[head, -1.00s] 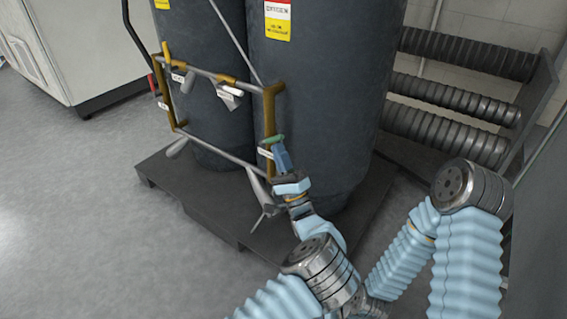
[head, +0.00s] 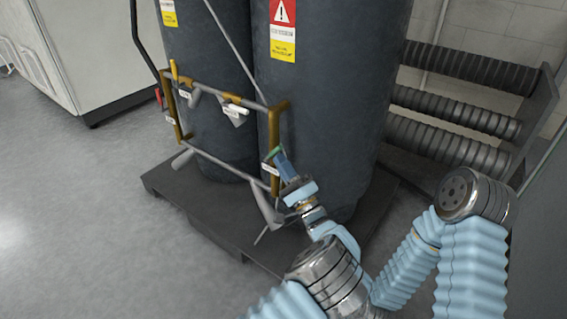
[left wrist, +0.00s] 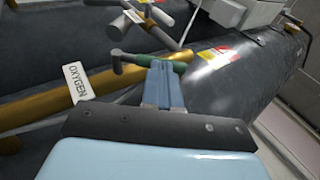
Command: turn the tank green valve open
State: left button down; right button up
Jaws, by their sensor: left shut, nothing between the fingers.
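The green valve (head: 273,154) is on the right upright of the brown and grey pipe frame in front of the dark tanks. In the left wrist view its green handle (left wrist: 145,60) lies across the brown pipe, with a grey end at its left. My left gripper (head: 283,166) is at the valve from the lower right. Its blue fingers (left wrist: 164,82) are shut with nothing between them. Their tips are at the green handle and hide part of it; I cannot tell whether they touch. My right gripper is not in view.
A white OXYGEN tag (left wrist: 77,83) hangs on the pipe by the valve. Other handles, including a yellow one (head: 174,70), sit on the frame. The tanks (head: 330,110) stand on a dark pallet (head: 165,190). Ribbed cylinders (head: 470,70) are racked at right. Floor at left is clear.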

aim_at(277, 151)
pick_arm(q)
jog(key=shift+w+a+r+n+g+h+p, duration=0.3)
jog(key=shift+r+g+h+p, duration=0.3)
jog(key=shift+g, duration=0.45)
jog(key=shift+w+a+r+n+g+h+p, duration=0.2)
jog(key=shift+a+r+n+g+h+p, duration=0.2)
jog(key=shift+r+g+h, duration=0.5)
jog(key=shift+w+a+r+n+g+h+p, duration=0.3)
jog(key=shift+r+n+g+h+p, duration=0.15)
jog(key=shift+g, duration=0.8)
jog(key=shift+f, duration=0.1)
